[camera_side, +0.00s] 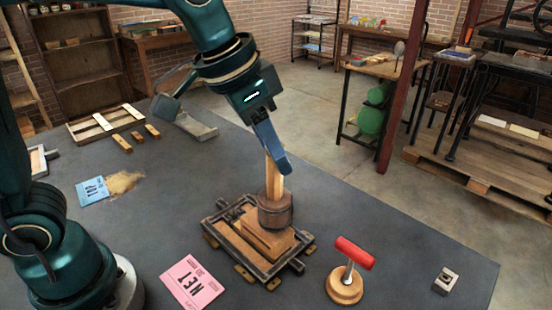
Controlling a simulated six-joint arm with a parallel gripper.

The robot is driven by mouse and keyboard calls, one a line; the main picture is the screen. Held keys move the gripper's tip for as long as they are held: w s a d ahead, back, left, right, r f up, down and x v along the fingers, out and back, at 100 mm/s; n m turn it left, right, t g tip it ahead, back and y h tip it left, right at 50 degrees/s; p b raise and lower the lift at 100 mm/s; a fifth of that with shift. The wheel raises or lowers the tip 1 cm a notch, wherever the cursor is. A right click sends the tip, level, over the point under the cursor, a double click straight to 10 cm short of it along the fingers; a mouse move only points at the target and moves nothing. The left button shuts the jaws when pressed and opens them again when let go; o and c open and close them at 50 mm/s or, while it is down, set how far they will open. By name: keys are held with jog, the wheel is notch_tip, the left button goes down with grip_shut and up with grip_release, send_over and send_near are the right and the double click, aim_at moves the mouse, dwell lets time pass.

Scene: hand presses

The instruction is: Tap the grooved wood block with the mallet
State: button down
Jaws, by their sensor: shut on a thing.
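My gripper (275,162) is shut on the pale wooden handle of the mallet (275,211). The mallet is upright, with its dark brown round head down. The head is over the right part of the wood block (250,233), a tan block lying in a dark metal frame (218,243). The head hides part of the block's top. I cannot tell whether the head touches the block or hangs just above it. Any grooves in the block are too small to make out.
A red-handled tool on a round wooden base (345,287) stands right of the frame. A pink card (192,283) lies at front left, and a small metal block (446,281) at far right. A blue card, wood strips and a tray lie farther left. The table's right side is mostly clear.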

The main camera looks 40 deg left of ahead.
jog(key=shift+r, duration=0.45)
jog(key=shift+r, duration=1.5)
